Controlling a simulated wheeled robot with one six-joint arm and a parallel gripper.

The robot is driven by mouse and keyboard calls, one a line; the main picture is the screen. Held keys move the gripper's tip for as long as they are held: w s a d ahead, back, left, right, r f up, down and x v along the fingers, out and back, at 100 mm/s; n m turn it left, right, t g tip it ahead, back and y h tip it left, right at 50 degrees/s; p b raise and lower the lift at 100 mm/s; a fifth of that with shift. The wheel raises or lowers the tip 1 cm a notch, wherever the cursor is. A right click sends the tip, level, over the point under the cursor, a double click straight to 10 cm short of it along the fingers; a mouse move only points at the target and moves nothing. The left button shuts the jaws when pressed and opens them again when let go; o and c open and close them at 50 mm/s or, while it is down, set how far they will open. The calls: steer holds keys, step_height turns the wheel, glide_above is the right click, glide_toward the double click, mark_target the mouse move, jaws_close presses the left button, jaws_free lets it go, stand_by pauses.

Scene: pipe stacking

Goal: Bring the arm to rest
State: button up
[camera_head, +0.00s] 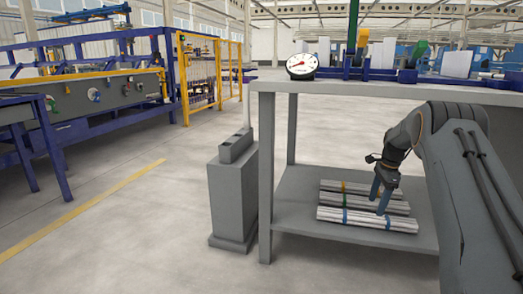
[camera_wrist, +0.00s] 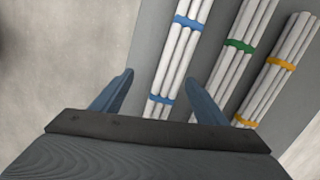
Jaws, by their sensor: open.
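My gripper (camera_head: 381,196) is at the lower shelf of the grey table, over the pipe bundles at their right part. In the wrist view my gripper (camera_wrist: 158,93) is open, with its two blue fingers spread and nothing gripped. The blue-banded pipe bundle (camera_wrist: 172,65) lies between and beyond the fingers; whether a finger touches it I cannot tell. A green-banded bundle (camera_wrist: 228,62) and a yellow-banded bundle (camera_wrist: 276,72) lie to its right. In the head view the blue-banded bundle (camera_head: 340,217) is nearest the shelf's front edge.
The grey table (camera_head: 265,160) has a top above the shelf, with a dial gauge (camera_head: 301,66) on it. A grey pedestal (camera_head: 232,195) stands left of the table. Blue and yellow machinery (camera_head: 120,90) is at the left. The floor between is open.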

steer(key=s+a+r+n, duration=0.4)
steer(key=s+a+n, duration=0.1)
steer(key=s+a, duration=0.15)
steer(key=s+a+r+n, duration=0.4)
steer(key=s+a, duration=0.2)
steer(key=a, duration=0.2)
steer(key=s+a+n+t+h, duration=0.1)
steer(key=s+a+n, duration=0.45)
steer(key=s, duration=0.75)
steer(key=s+a+n+t, duration=0.1)
steer(key=s+a+n, duration=0.45)
steer(key=s, duration=0.85)
steer(key=s+a+r+n+g+y+p, duration=0.1)
steer(key=s+a+r+n+p, duration=0.25)
steer(key=s+a+r, duration=0.55)
steer(key=s+a+r+n+g+y+p, duration=0.15)
steer(key=s+a+r+p, duration=0.25)
steer(key=s+a+r, duration=0.55)
steer(key=d+r+m+p, duration=0.2)
steer(key=d+r+p, duration=0.4)
steer(key=p, duration=0.6)
steer(key=d+r+m+h+p, duration=0.1)
steer(key=d+r+m+p, duration=0.1)
steer(key=d+r+p, duration=0.4)
steer(key=d+r+m+h+p, duration=0.1)
steer(key=d+r+p, duration=0.5)
steer(key=r+p, duration=0.7)
steer(key=shift+w+d+r+m+p, duration=0.35)
steer(key=shift+w+m+p, duration=0.1)
steer(key=shift+p, duration=2.85)
